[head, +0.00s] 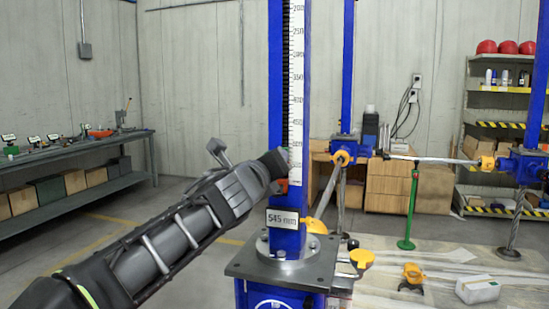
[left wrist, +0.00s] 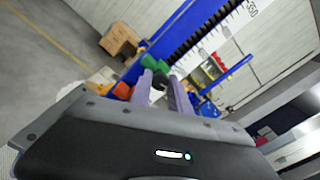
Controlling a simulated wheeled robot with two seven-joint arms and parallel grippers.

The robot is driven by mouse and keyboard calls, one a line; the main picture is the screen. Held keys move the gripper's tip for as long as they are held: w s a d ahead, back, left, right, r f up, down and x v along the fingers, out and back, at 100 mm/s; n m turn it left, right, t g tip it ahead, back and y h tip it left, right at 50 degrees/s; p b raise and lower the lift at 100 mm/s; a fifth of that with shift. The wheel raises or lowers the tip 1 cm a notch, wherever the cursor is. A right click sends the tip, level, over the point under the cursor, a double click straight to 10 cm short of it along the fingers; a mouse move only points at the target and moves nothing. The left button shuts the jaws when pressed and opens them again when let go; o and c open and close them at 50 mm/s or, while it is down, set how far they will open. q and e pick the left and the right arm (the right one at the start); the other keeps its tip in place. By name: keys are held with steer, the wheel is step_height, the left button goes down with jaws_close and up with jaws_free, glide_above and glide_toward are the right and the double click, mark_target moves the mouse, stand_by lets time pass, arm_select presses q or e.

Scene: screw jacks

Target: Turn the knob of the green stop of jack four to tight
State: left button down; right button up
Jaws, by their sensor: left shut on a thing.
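A blue jack column (head: 289,95) with a white millimetre scale (head: 296,80) stands upright on a grey base plate (head: 262,265). A plate reading 545 mm (head: 283,218) is on its lower part; I see no jack number. My left gripper (head: 276,163) reaches the column's left side from the left, above that plate. In the left wrist view, the green stop (left wrist: 156,66) sits on the column just beyond the fingertips. My left gripper (left wrist: 160,84) is shut on the stop's dark knob (left wrist: 159,81); the fingers partly hide it. My right gripper is not in view.
An orange-red part (head: 282,186) is on the column just below my gripper. Other blue jacks (head: 347,140) and a green stand (head: 411,205) are at the right. A workbench (head: 70,165) runs along the left wall. The floor between bench and column is clear.

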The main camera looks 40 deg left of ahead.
arm_select(q)
steer(key=shift+f+m+p, duration=0.15)
steer(key=shift+m+p, duration=0.15)
steer(key=shift+m, duration=1)
steer(key=c, duration=1.2)
jaws_free()
steer(key=shift+c, duration=0.2)
steer(key=p+v, duration=0.1)
steer(key=v, duration=0.6)
steer(key=shift+s+d, duration=0.15)
steer(key=shift+s, duration=0.2)
